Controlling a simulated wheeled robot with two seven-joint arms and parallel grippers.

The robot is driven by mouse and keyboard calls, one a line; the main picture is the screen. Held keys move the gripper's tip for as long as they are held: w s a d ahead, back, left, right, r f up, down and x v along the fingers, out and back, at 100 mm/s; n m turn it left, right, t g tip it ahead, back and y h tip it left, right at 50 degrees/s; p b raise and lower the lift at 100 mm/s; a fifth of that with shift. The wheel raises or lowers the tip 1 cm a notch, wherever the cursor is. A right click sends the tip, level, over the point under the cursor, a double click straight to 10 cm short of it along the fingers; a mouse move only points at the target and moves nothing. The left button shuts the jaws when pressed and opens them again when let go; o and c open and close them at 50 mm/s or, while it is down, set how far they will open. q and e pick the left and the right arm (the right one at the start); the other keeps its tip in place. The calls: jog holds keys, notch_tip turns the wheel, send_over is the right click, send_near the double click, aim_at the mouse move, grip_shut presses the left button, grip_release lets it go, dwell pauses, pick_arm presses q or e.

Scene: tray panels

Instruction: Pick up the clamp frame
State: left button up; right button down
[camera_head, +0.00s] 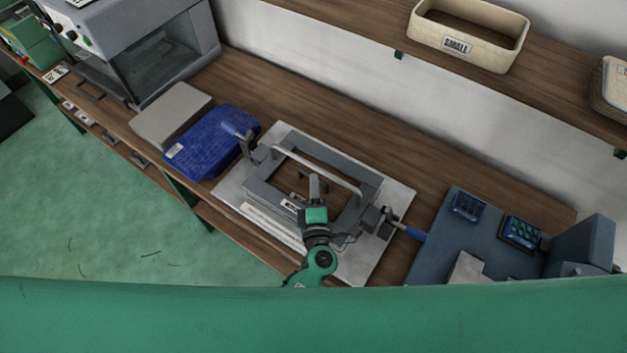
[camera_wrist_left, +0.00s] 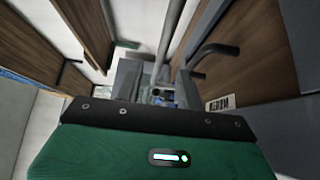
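The clamp frame (camera_head: 262,188) is a grey rectangular frame with an open middle and a pale bar along its far side. It lies on a light grey base plate (camera_head: 398,205) on the wooden bench, with blue-handled clamps at its left and right ends. My left gripper (camera_head: 314,186) is above the near side of the frame and covers part of it. My right gripper is not in view.
A blue tray (camera_head: 215,145) and a grey slab (camera_head: 172,115) lie left of the plate, near a glass-fronted machine (camera_head: 160,55). A dark blue panel with devices (camera_head: 475,235) is at the right. A bin marked SMALL (camera_head: 468,35) stands on the shelf above.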

pick_arm(q)
jog(key=w, duration=0.3)
jog(key=shift+w, duration=0.25)
jog(key=shift+w+a+f+b, duration=0.1)
jog(key=shift+w+b, duration=0.3)
jog(key=shift+w, duration=0.95)
jog(key=shift+w+a+b, duration=0.1)
jog(key=shift+w+b, duration=0.3)
jog(key=shift+w, duration=0.9)
grip_shut()
